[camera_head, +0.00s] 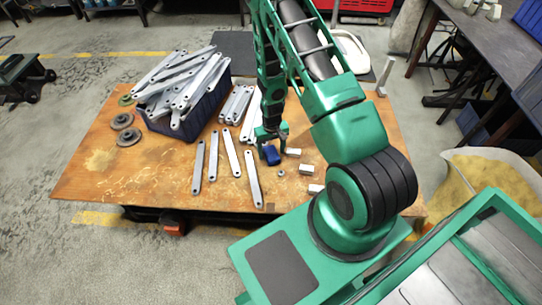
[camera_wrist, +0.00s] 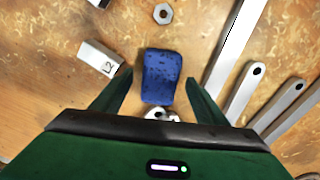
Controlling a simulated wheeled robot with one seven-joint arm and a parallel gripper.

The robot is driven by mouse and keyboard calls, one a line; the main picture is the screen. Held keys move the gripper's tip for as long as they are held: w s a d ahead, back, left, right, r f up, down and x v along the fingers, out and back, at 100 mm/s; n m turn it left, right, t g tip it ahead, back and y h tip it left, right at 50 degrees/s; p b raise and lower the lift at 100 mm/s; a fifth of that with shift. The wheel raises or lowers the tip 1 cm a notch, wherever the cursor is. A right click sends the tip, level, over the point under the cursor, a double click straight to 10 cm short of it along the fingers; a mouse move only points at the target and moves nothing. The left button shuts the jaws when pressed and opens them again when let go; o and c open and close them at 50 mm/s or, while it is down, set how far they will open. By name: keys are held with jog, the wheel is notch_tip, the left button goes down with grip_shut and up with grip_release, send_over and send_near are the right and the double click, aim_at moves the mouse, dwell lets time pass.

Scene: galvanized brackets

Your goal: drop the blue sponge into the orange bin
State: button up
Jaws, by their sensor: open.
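The blue sponge (camera_head: 271,155) lies on the wooden table, right of the loose metal brackets. In the wrist view the sponge (camera_wrist: 161,77) shows dark speckles and appears between the two green fingers. My gripper (camera_head: 270,138) points down over the sponge and hides part of it in the head view. In the wrist view my gripper (camera_wrist: 158,84) is open, with a gap on each side of the sponge. I cannot tell exactly how high the fingertips are above the table.
A dark blue crate (camera_head: 162,131) heaped with grey brackets stands at the table's back left. Loose flat brackets (camera_head: 214,155) lie left of my gripper. Small metal blocks (camera_head: 306,169) and a nut (camera_wrist: 163,13) lie close to the sponge. The table's front left (camera_head: 130,185) is clear.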

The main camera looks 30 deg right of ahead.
jog(key=shift+f, duration=0.65)
jog(key=shift+c, duration=0.7)
jog(key=c, duration=1.1)
jog(key=shift+r, duration=0.1)
